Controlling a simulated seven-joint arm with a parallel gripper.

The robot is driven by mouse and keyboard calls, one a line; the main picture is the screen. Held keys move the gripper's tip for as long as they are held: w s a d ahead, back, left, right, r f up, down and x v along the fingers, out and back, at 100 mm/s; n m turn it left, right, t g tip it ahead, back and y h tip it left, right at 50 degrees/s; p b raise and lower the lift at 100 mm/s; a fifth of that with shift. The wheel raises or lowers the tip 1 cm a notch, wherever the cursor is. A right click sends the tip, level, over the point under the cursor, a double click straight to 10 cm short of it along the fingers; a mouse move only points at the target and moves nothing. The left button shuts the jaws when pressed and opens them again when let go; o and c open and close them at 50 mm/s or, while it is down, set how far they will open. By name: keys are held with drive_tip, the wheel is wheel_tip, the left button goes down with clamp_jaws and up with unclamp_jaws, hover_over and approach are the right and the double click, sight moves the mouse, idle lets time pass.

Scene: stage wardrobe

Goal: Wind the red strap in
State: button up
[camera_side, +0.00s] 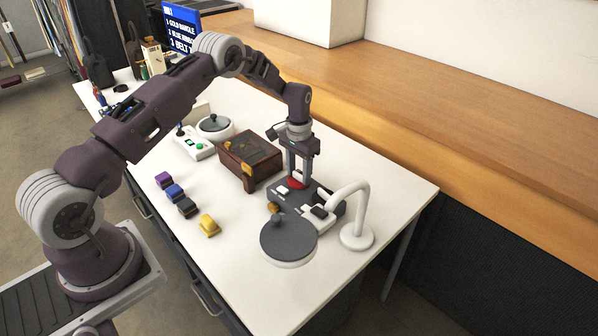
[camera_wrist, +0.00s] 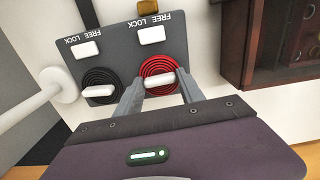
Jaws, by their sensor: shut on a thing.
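The red strap (camera_wrist: 176,67) is coiled on a reel set in a grey panel (camera_wrist: 120,38) in the wrist view. A white handle bar (camera_wrist: 161,79) lies across the middle of this reel. My gripper (camera_wrist: 160,88) is shut on that white handle, one finger on each side. In the side view my gripper (camera_side: 298,176) reaches down onto the grey box, where a bit of the red strap (camera_side: 296,184) shows beneath the fingers. Above the red reel is a white switch (camera_wrist: 151,35) beside the words FREE and LOCK. The strap's free end cannot be made out.
A black reel (camera_wrist: 103,85) with its own white handle and switch sits beside the red one. A white lamp (camera_side: 357,233) stands close by. A brown wooden box (camera_side: 249,165) is to the left. Several coloured small blocks (camera_side: 187,208) lie on the white table.

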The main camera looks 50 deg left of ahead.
sight(299, 174)
idle(0.4)
drive_tip(key=o, duration=1.4)
drive_tip(key=shift+c, duration=0.2)
wheel_tip(299, 174, up, 8)
drive_tip(key=shift+f, duration=0.25)
drive_tip(key=s+d+r+t, duration=0.1)
drive_tip(key=s+d+r, duration=0.2)
drive_tip(key=s+r, duration=0.35)
drive_tip(key=s+d+r+t, duration=0.1)
drive_tip(key=s+d+r, duration=0.2)
drive_tip(key=r, duration=0.7)
drive_tip(key=s+d+r+t, duration=0.1)
drive_tip(key=s+d+r, duration=0.2)
drive_tip(key=s+r, duration=0.35)
drive_tip(key=s+d+r+t, duration=0.1)
drive_tip(key=s+d, duration=0.1)
drive_tip(key=s, duration=0.8)
drive_tip(key=s+d+r+t, duration=0.1)
drive_tip(key=s+d, duration=0.1)
drive_tip(key=s, duration=0.8)
drive_tip(key=shift+s+d+r+t, duration=0.15)
drive_tip(key=shift+s+d+t, duration=0.15)
drive_tip(key=shift+d, duration=0.05)
